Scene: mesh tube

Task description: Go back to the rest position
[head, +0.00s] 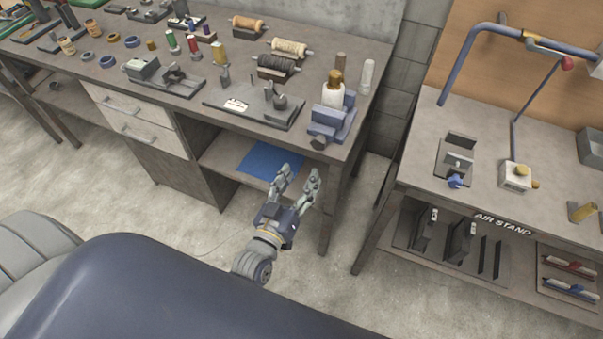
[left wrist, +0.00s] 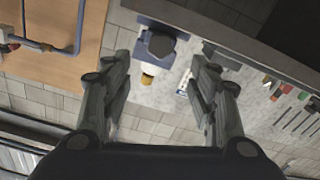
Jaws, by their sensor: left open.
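My left gripper (head: 297,186) is open in the head view, in front of the long workbench (head: 185,105) near its right end. Its jaws are apart with nothing between them. In the left wrist view, the two fingers of my left gripper (left wrist: 160,85) also stand apart and empty. A blue vise (head: 333,118) with a white bottle (head: 333,92) sits on the bench's right end. The vise (left wrist: 157,40) shows beyond the fingers in the left wrist view. My right gripper is in neither view.
A second bench labelled AIR STAND (head: 504,225) stands at the right with a blue pipe frame (head: 462,50) on it. A blue mat (head: 262,161) lies on the shelf under the long bench. Drawers (head: 135,115) are at its left. Floor between the benches is clear.

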